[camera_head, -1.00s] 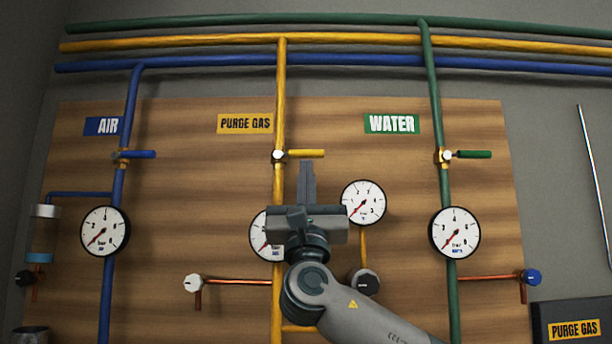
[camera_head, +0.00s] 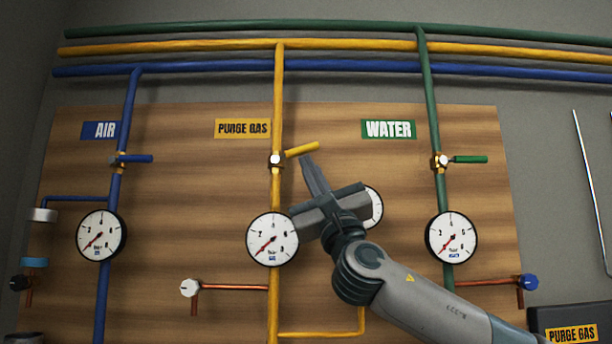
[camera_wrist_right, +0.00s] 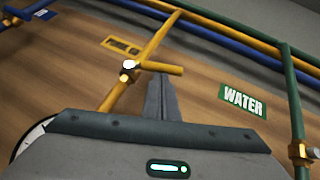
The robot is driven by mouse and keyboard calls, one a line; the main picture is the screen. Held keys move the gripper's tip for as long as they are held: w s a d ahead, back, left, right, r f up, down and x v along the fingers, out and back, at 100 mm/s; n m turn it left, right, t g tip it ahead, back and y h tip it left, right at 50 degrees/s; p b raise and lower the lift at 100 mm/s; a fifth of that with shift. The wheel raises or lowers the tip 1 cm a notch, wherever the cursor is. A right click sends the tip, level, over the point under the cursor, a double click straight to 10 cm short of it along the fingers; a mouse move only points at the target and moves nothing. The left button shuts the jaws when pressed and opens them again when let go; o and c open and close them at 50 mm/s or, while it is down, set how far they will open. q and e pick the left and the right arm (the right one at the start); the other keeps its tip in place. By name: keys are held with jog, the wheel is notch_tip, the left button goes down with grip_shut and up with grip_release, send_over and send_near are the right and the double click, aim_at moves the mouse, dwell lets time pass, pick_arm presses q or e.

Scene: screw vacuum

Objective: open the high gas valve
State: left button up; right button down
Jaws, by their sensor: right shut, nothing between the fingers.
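The high gas valve is on the yellow purge gas pipe, below the PURGE GAS label (camera_head: 243,128). Its yellow handle (camera_head: 303,150) points right and tilts a little upward from the white-capped pivot (camera_head: 276,160). My right gripper (camera_head: 308,160) is shut and empty, with its fingertips just below the handle. In the right wrist view the shut fingers (camera_wrist_right: 160,85) reach up to the underside of the yellow handle (camera_wrist_right: 163,68); they look close to it or touching. My left gripper is out of view.
The blue air valve handle (camera_head: 136,159) and green water valve handle (camera_head: 470,160) lie level on either side. Pressure gauges (camera_head: 272,240) sit lower; my right gripper partly covers one (camera_head: 374,207). Bare wooden board (camera_head: 195,200) lies left of the gas pipe.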

aim_at(309, 147)
jog(key=r+n+g+y, duration=0.1)
jog(key=n+g+y, duration=0.1)
jog(key=n, duration=0.1)
jog(key=r+n+g+y, duration=0.1)
jog(key=y, duration=0.1)
jog(key=shift+s+d+r+n+g+p, duration=0.15)
jog(key=shift+d+r+n+g+p, duration=0.15)
jog(key=shift+d+n+g, duration=0.1)
jog(key=shift+a+r, duration=0.4)
jog(key=shift+r, duration=0.4)
jog(key=a+r+n+g, duration=0.1)
jog(key=a+r+n+g+y+p, duration=0.1)
jog(key=r, duration=0.1)
jog(key=shift+a+r+n, duration=0.1)
jog(key=shift+r+n, duration=0.2)
jog(key=shift+a+r, duration=0.15)
jog(key=shift+a, duration=0.05)
jog(key=shift+w+d, duration=0.1)
jog(key=shift+w, duration=0.1)
